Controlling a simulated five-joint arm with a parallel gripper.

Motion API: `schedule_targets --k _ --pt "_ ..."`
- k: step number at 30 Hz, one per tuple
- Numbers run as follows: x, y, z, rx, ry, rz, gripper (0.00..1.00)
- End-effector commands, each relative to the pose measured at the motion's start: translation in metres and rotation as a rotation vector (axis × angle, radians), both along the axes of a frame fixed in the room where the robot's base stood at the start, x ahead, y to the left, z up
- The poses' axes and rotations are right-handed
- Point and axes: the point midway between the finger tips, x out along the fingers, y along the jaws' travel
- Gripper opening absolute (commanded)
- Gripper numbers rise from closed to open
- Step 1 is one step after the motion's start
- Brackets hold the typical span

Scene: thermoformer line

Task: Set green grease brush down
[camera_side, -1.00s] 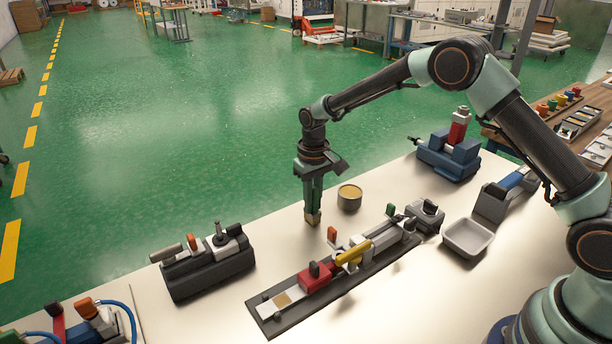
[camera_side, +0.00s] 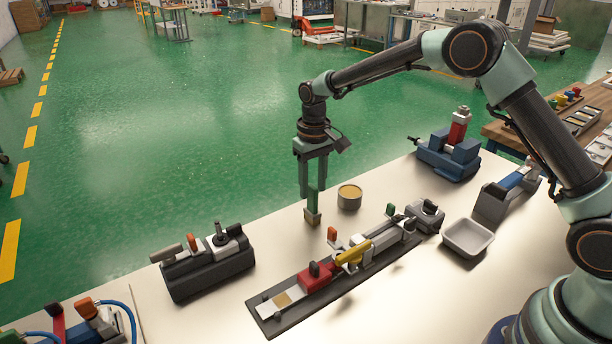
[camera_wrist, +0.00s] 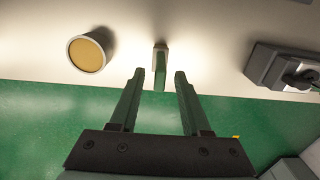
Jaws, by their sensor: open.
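The green grease brush (camera_side: 313,204) stands upright on its tan bristle end on the pale table (camera_side: 230,290), near the far edge. My gripper (camera_side: 312,188) is open above it, with the two green fingers apart and the brush handle low between them. In the wrist view the brush (camera_wrist: 160,68) shows beyond and between the fingertips (camera_wrist: 160,74), with a gap on each side. The round grease tin (camera_side: 349,197) stands beside the brush, to its right; it also shows in the wrist view (camera_wrist: 86,54).
A long dark fixture with red and yellow parts (camera_side: 320,278) lies in front of the brush. A dark clamp block (camera_side: 210,270) stands to the left. A grey tray (camera_side: 467,238) and a blue vise (camera_side: 447,155) stand to the right.

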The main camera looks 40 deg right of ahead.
Motion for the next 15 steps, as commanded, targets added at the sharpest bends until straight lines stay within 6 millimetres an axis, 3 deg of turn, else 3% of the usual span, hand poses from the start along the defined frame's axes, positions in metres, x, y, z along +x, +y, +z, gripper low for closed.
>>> schedule_targets --k 6,15 --pt "0.001 0.0 0.045 0.001 -0.004 0.0 0.47" --pt "-0.001 -0.001 0.074 0.001 -0.005 0.0 0.47"
